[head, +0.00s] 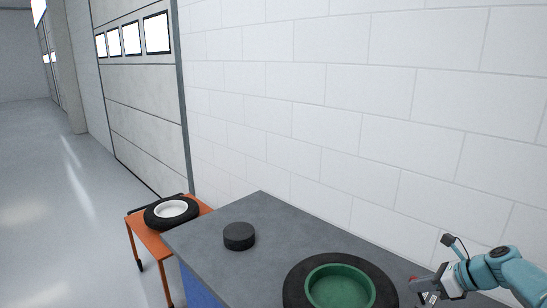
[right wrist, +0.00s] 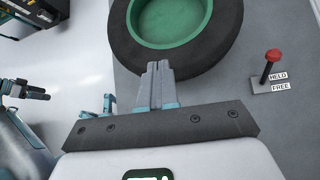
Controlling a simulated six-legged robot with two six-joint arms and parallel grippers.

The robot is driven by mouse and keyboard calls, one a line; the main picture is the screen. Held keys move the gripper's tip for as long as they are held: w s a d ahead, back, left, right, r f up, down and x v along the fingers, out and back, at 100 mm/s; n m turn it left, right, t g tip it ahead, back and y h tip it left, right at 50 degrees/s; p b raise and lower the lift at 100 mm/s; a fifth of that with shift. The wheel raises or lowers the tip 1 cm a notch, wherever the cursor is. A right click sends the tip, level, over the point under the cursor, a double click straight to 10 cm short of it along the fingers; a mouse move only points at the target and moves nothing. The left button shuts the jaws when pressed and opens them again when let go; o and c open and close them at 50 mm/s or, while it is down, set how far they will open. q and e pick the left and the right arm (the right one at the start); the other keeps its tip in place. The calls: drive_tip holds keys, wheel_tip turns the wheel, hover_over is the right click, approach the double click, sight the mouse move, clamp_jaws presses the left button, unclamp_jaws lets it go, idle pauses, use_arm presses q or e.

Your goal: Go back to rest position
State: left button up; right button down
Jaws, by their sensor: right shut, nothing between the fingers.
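My right gripper (head: 418,288) is at the lower right of the head view, by the right side of a black tyre (head: 294,283) with a green hub (head: 340,290) on the grey bench top (head: 268,212). In the right wrist view, the right gripper's fingers (right wrist: 157,70) are together with nothing between them. They overlap the near edge of the tyre (right wrist: 212,62) in the picture; whether they touch it I cannot tell. My left gripper does not show in the head view. Some of my own parts show at the left of the right wrist view, too unclear to name.
A black round puck (head: 239,236) stands on the bench. An orange cart (head: 150,240) with a white-hubbed tyre (head: 172,212) is beyond its left end. A red-knobbed lever (right wrist: 272,57) stands by labels HELD and FREE. A white block wall runs behind; open floor lies left.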

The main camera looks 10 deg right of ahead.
drive_tip(key=s+a+f+n+g+b, duration=0.1)
drive_tip(key=s+a+f+n+g, duration=0.1)
drive_tip(key=a+f, duration=0.5)
drive_tip(key=s+a+f+n+g+b, duration=0.2)
drive_tip(key=s+a+f, duration=0.2)
drive_tip(key=a+f, duration=0.4)
drive_tip(key=s+a+f+n+g+b, duration=0.1)
drive_tip(key=s+a+f+g, duration=0.1)
drive_tip(key=a+f, duration=0.5)
drive_tip(key=shift+s+a+f+n+y+b, duration=0.15)
drive_tip(key=shift+s+f+n+y+b, duration=0.1)
drive_tip(key=shift+f, duration=0.4)
drive_tip(key=shift+s+a+f+n+y+b, duration=0.15)
drive_tip(key=shift+s+f, duration=0.05)
drive_tip(key=shift+f, duration=0.45)
drive_tip(key=s+a+f+n+h, duration=0.1)
drive_tip(key=s+a+f+n, duration=0.2)
drive_tip(key=s+n, duration=0.4)
drive_tip(key=s+a+f+n+h+b, duration=0.1)
drive_tip(key=s+a+f+n, duration=0.2)
drive_tip(key=s+n, duration=0.4)
drive_tip(key=s+a+f+n+h+b, duration=0.1)
drive_tip(key=s+a+f+n, duration=0.2)
drive_tip(key=s+f+n, duration=0.2)
drive_tip(key=shift+s+f+n, duration=0.25)
drive_tip(key=shift+s+n, duration=0.75)
drive_tip(key=shift+s, duration=0.2)
